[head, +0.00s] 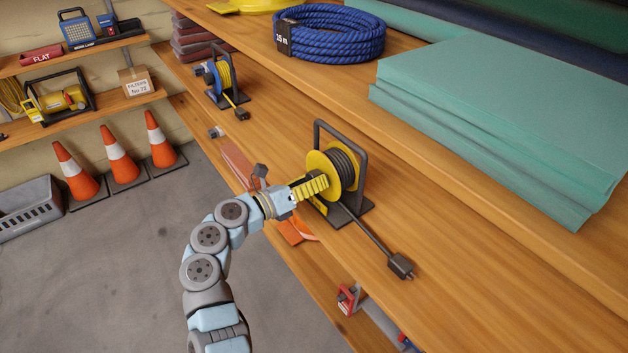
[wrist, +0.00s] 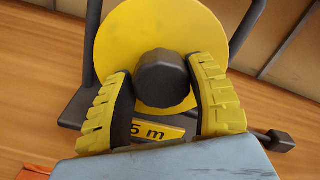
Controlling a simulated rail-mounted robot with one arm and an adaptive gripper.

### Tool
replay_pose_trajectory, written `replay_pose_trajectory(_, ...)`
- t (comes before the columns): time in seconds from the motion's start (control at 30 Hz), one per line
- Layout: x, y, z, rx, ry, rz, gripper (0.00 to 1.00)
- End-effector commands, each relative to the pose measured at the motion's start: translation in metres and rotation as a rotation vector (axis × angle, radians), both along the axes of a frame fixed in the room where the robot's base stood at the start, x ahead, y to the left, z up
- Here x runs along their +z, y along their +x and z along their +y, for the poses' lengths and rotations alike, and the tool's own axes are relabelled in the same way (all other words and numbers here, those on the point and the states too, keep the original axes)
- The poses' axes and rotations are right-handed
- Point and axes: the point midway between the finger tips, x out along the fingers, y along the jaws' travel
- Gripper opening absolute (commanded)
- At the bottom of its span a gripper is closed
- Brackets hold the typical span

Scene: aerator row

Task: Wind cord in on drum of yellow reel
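The yellow reel (head: 323,166) stands on the wooden bench in a dark frame, with dark cord on its drum. A length of cord (head: 372,234) runs from its base to a black plug (head: 400,265) lying on the bench. In the wrist view, the reel's yellow disc (wrist: 215,30) carries a black knob (wrist: 162,80) at its middle. My gripper (head: 312,187) is at the disc's face. Its yellow fingers (wrist: 163,85) stand on either side of the knob, very close to it. I cannot tell whether both fingers press on it.
A blue rope coil (head: 330,32) and stacked green sheets (head: 500,120) lie on the raised shelf behind. The bench right of the plug is clear. Orange cones (head: 118,155) stand on the floor.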

Motion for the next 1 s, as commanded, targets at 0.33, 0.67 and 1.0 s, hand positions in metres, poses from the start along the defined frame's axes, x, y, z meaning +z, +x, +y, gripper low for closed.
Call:
replay_pose_trajectory(0.33, -0.001, 0.000, 0.000, -0.001, -0.001, 0.000, 0.79)
replay_pose_trajectory(0.67, -0.001, -0.018, 0.026, 0.003, 0.000, 0.001, 0.79)
replay_pose_trajectory(1.0, -0.001, -0.055, 0.077, 0.002, 0.000, 0.003, 0.79)
